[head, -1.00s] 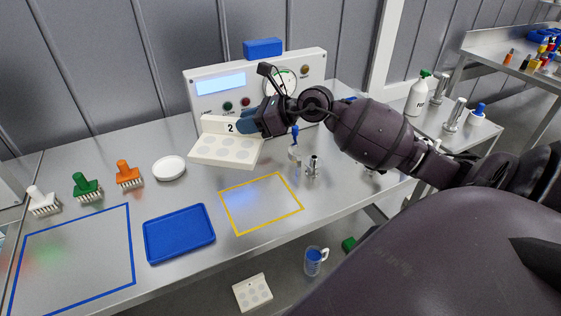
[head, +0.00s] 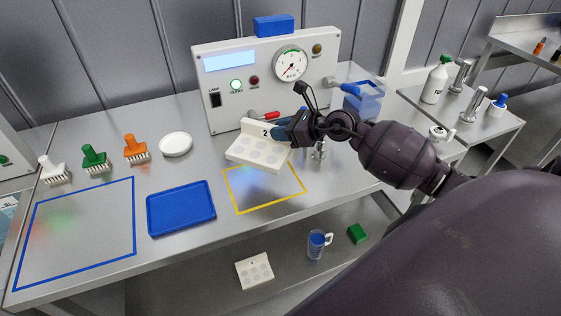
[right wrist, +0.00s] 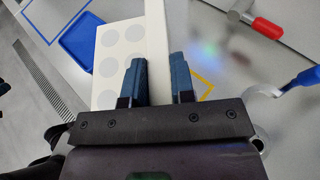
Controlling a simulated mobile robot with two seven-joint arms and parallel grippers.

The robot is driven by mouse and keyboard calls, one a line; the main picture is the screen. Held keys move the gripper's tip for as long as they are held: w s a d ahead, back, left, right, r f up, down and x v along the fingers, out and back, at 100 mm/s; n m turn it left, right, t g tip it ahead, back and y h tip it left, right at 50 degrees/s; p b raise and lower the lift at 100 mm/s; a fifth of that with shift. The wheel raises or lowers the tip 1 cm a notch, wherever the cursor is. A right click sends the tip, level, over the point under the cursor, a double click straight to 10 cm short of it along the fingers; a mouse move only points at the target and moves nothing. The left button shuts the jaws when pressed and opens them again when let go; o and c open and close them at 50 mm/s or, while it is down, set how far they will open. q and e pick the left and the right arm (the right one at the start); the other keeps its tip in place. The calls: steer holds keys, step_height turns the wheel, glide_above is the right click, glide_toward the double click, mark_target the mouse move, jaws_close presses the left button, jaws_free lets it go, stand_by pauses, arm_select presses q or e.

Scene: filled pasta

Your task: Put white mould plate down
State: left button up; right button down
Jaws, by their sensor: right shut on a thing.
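The white mould plate (head: 258,152) has round recesses and an upright back edge marked "2". My right gripper (head: 284,133) is shut on that edge at its right end. The plate is held tilted above the table, over the far part of the yellow outlined square (head: 267,207). In the right wrist view the plate (right wrist: 115,65) lies ahead of the fingers, with its edge between the two blue fingertips (right wrist: 160,78). Part of the yellow outline is hidden behind the plate. My left gripper is not in view.
A blue tray (head: 181,209) lies left of the yellow square, beside a blue outlined square (head: 78,232). Brushes and a white round dish (head: 175,144) stand behind. The machine with a gauge (head: 265,75) stands at the back. A second mould plate (head: 254,270) is on the lower shelf.

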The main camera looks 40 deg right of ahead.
mark_target(281, 148)
step_height(281, 148, down, 6)
steer(key=shift+f+b, duration=0.2)
steer(key=shift+b, duration=0.3)
steer(key=shift+f+b, duration=0.5)
steer(key=shift+f, duration=1.65)
steer(key=shift+f, duration=0.15)
steer(key=c, duration=1)
jaws_free()
steer(key=shift+o, duration=0.2)
